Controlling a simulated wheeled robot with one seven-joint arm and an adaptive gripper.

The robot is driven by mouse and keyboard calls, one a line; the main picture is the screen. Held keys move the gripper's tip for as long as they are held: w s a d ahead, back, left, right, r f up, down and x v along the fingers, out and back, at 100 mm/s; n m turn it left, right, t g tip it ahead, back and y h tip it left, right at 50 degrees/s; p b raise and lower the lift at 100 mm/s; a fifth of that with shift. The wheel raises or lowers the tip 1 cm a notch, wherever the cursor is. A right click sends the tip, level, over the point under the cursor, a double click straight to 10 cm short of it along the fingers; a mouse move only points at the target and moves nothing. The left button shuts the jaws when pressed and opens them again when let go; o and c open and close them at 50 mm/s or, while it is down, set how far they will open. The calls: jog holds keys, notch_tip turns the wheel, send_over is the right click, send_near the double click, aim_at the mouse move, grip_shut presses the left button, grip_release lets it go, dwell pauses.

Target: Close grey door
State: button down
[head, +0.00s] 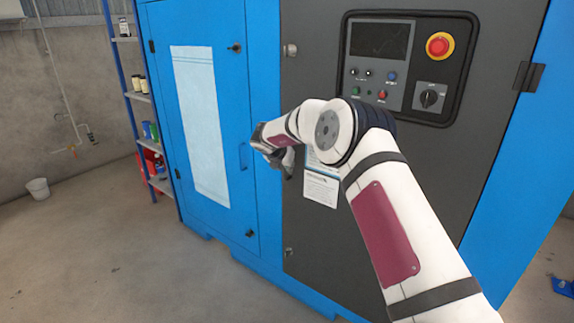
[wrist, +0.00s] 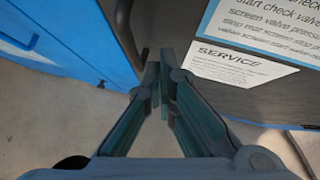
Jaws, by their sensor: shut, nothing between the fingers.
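The grey door (head: 310,236) is a tall dark panel on the front of a blue cabinet, with a hinge (head: 528,76) at its right edge. It looks nearly flush with the blue front; I cannot tell whether a small gap stands at its left edge. Its service label (wrist: 235,65) shows at the upper right in the wrist view. My gripper (head: 287,168) is in front of the door's left edge, fingers together and empty. In the wrist view my gripper (wrist: 160,82) points down beside the door face; contact cannot be told. My arm hides part of the door.
A blue door (head: 241,110) with a handle and a pale sheet is left of the grey door. A control panel (head: 408,68) with a red stop button is on the grey door. The floor in front is clear.

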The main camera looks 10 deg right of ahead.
jog(key=s+a+r+n+t+y+p, duration=0.1)
jog(key=s+a+r+n+t+y, duration=0.3)
jog(key=r, duration=0.8)
jog(key=s+a+r+n+t+h, duration=0.15)
jog(key=a+r+n, duration=0.4)
jog(key=r, duration=0.75)
jog(key=s+a+r+n+y, duration=0.45)
jog(key=s+r+n, duration=0.4)
jog(key=n, duration=0.25)
jog(key=s+d+f+n+g+y, duration=0.1)
jog(key=s+f+n+g+y, duration=0.15)
jog(key=s+n, duration=1.25)
jog(key=s+d+f+n+g+h, duration=0.25)
jog(key=s+d+f, duration=0.25)
jog(key=s, duration=0.8)
jog(key=s+d+f+n+g+h, duration=0.15)
jog(key=s+d+f+g, duration=0.3)
jog(key=s, duration=0.85)
jog(key=s+d+f+n+g+h, duration=0.1)
jog(key=s+d+f+n+g, duration=0.3)
jog(key=s, duration=1)
notch_tip(320, 180, up, 14)
jog(key=w+d+t+p, duration=0.1)
jog(key=t+p, duration=0.3)
jog(key=p, duration=0.9)
jog(key=shift+w+d+r+m+t+p, duration=0.15)
jog(key=shift+d+m+t+p, duration=0.15)
jog(key=shift+m+t, duration=0.15)
